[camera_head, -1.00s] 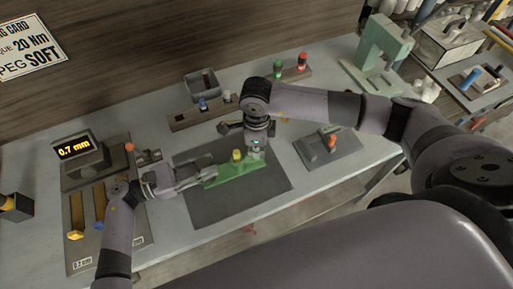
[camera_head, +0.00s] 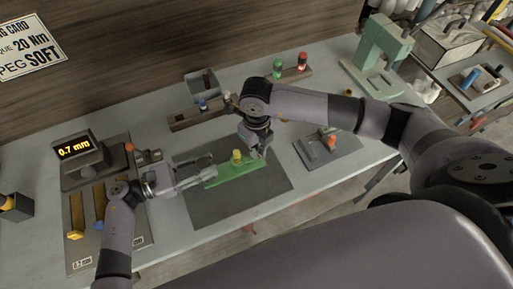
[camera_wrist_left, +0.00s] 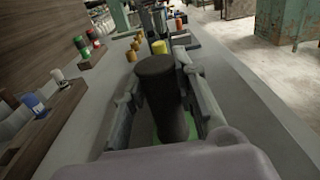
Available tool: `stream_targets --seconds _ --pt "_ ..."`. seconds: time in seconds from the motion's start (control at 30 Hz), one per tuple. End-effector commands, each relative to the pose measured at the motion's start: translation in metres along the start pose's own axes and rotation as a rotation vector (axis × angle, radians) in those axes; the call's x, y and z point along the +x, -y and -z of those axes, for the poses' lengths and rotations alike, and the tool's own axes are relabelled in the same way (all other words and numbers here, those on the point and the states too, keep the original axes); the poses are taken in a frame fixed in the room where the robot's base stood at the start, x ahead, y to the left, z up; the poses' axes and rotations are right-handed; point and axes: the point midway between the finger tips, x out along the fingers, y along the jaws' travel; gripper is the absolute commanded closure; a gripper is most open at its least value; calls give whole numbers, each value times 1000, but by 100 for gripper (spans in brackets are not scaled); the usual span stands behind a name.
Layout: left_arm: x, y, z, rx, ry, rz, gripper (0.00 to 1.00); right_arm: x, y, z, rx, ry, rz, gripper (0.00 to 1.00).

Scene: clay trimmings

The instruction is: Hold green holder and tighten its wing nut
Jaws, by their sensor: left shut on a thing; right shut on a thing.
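The green holder (camera_head: 238,170) lies on the dark mat, with a yellow knob (camera_head: 237,155) standing on it. My left gripper (camera_head: 208,172) is shut on the holder's left end. In the left wrist view a dark upright cylinder (camera_wrist_left: 162,90) stands between the left fingers (camera_wrist_left: 165,110), with bits of green below it. My right gripper (camera_head: 260,153) points down at the right end of the holder and is shut on a small part there. This fits the wing nut, but the fingers and wrist hide it.
The dark mat (camera_head: 215,214) is bare in front of the holder. A gauge reading 0.7 mm (camera_head: 76,148) stands at the left. A grey fixture with an orange knob (camera_head: 331,140) sits to the right. Behind are a rack (camera_head: 185,121) and a grey bin (camera_head: 200,82).

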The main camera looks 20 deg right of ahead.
Motion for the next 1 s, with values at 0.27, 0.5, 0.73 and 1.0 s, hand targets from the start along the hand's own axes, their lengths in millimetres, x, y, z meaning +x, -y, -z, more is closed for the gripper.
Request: stream_targets --seconds 0.27,0.5,0.73,1.0 --pt "0 0 1 -1 -2 0 100 0 1 0 57 1 2 100" --pt "0 0 1 -1 -2 0 100 0 1 0 62 1 2 100" --pt "0 0 1 -1 -2 0 100 0 1 0 61 1 1 88" --pt "0 0 1 -1 -1 0 100 0 0 0 60 0 1 72"
